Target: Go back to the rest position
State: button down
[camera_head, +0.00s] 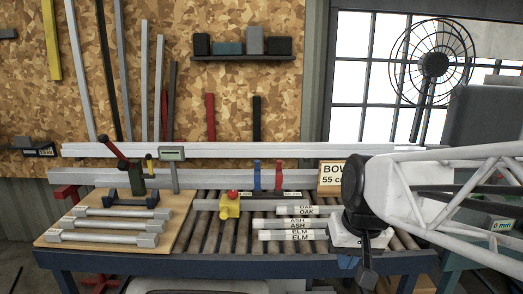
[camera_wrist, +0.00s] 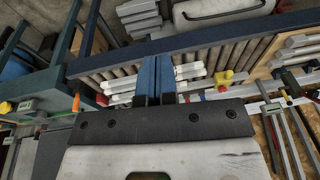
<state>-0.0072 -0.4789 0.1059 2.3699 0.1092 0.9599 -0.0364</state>
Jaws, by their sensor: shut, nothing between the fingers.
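My gripper (camera_head: 366,278) hangs at the right end of the roller bench, its fingers pointing down. In the wrist view its two blue fingers (camera_wrist: 156,62) are together, shut with nothing between them. My pale lattice arm reaches in from the right and hides part of the bench. Labelled white bars marked OAK, ASH and ELM (camera_head: 292,235) lie stacked on the rollers to the left of the gripper, apart from it in the head view.
A yellow block with a red knob (camera_head: 230,205) sits on the roller bench (camera_head: 180,262). A wooden board (camera_head: 75,246) at left carries several grey bars. A "BOW 55 cm" sign (camera_head: 331,174) stands just left of my wrist. A caged fan (camera_head: 433,64) is behind.

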jog(key=s+d+f+h, duration=0.1)
jog(key=s+d+f, duration=0.1)
jog(key=s, duration=0.7)
jog(key=shift+s+d+f, duration=0.15)
jog(key=shift+f, duration=0.4)
dwell(1.3)
